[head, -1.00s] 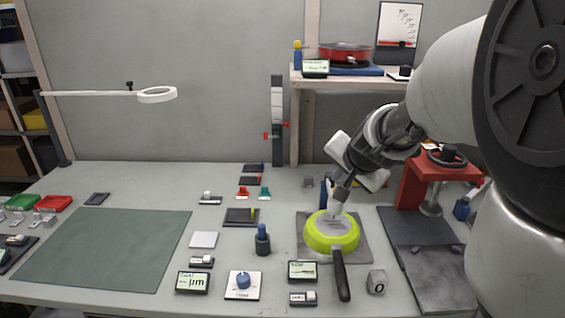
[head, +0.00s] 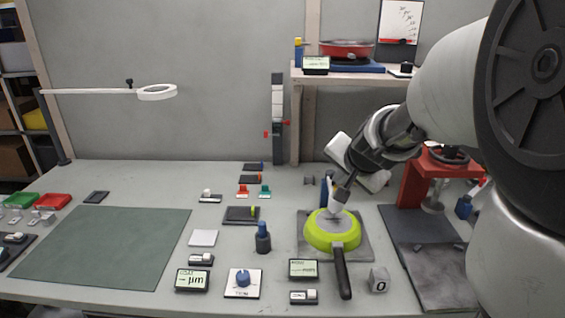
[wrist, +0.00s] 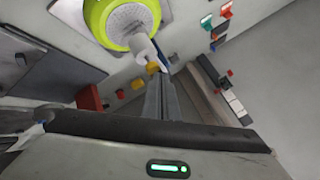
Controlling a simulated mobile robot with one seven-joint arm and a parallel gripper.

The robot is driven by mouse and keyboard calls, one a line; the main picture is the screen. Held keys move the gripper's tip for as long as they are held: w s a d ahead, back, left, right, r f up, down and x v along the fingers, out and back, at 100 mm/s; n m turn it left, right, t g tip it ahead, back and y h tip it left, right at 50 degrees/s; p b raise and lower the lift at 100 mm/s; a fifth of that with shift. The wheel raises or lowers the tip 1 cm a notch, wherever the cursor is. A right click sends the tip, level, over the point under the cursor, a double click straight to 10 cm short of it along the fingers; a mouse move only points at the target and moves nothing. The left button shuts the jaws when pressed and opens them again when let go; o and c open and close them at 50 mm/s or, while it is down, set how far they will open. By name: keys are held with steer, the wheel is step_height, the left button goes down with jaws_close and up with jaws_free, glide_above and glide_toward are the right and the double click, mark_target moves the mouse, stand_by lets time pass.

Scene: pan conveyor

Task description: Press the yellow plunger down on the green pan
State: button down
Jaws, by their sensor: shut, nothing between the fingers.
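The green pan (head: 320,238) lies upside down on a grey plate, its grey base up and its black handle pointing toward the front. It also shows at the top of the wrist view (wrist: 97,22). A white cylinder (wrist: 140,46) stands over the pan's base, with the small yellow plunger (wrist: 153,68) at its near end. My gripper (wrist: 157,76) is shut and empty, its fingertips right at the yellow plunger; I cannot tell whether they touch it. In the head view my gripper (head: 342,194) points down above the pan, and the plunger is hidden there.
A blue post (head: 326,190) rises behind the pan. A dark-blue knobbed piece (head: 263,238) stands to its left, and a small display (head: 303,269) and a grey block marked 0 (head: 379,280) stand in front. A red press (head: 412,185) is at the right.

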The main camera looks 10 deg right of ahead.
steer(key=shift+s+a+f+b, duration=0.1)
steer(key=shift+s+f+b, duration=0.1)
steer(key=shift+f+b, duration=1)
stand_by(1.1)
steer(key=shift+w+r+p, duration=0.1)
steer(key=shift+r+p, duration=1.4)
steer(key=shift+r, duration=0.1)
step_height(320, 180, up, 5)
steer(key=p, duration=0.4)
steer(key=shift+p, duration=0.3)
